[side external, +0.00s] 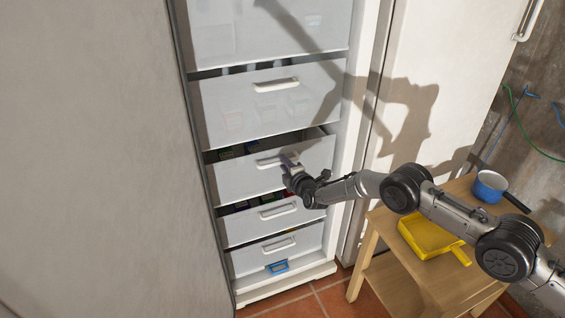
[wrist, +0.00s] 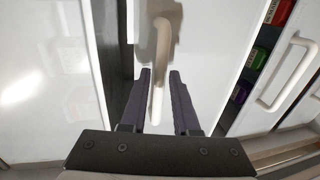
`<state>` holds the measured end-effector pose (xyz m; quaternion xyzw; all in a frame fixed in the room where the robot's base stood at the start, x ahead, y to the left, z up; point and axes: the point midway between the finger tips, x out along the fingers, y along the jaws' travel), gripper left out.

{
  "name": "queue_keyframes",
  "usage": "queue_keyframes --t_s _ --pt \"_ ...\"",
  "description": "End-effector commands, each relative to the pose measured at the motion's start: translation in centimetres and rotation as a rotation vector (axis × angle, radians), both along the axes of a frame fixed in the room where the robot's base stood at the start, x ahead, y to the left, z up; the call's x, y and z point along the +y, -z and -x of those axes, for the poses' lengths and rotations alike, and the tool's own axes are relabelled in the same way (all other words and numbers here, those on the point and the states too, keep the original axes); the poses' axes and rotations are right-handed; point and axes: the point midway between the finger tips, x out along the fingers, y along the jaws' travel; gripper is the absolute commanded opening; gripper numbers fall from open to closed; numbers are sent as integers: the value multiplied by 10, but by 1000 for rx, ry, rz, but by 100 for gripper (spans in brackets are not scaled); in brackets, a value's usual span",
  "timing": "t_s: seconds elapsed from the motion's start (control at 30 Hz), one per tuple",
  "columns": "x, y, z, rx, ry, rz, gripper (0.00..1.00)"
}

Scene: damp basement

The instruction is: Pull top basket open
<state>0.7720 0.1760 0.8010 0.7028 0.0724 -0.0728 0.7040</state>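A tall white freezer cabinet stands open with a stack of white-fronted baskets. The topmost basket front in view (side external: 265,35) is cut off by the top edge of the side view. Below it is a second basket front (side external: 235,112) with a white bar handle (side external: 276,85). My gripper (side external: 288,161) is lower, at the right end of the handle (side external: 268,162) of the third front down (side external: 235,182). In the wrist view my gripper (wrist: 160,73) has its fingers apart, with a white handle (wrist: 162,40) running between them. Whether they touch it is unclear.
Two lower basket fronts (side external: 300,215) (side external: 295,243) have their own handles; the bottom one carries a blue clip (side external: 277,267). The open freezer door (side external: 430,60) is at right. A wooden stool (side external: 385,225) holds a yellow dustpan (side external: 430,236) and a blue pot (side external: 489,187).

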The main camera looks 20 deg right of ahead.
Motion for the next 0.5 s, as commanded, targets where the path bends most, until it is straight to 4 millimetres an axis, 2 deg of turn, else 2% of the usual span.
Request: queue_keyframes --t_s 0.2,0.5 --pt "0 3 -13 0 -1 0 29" --pt "0 3 -16 1 -2 0 29"
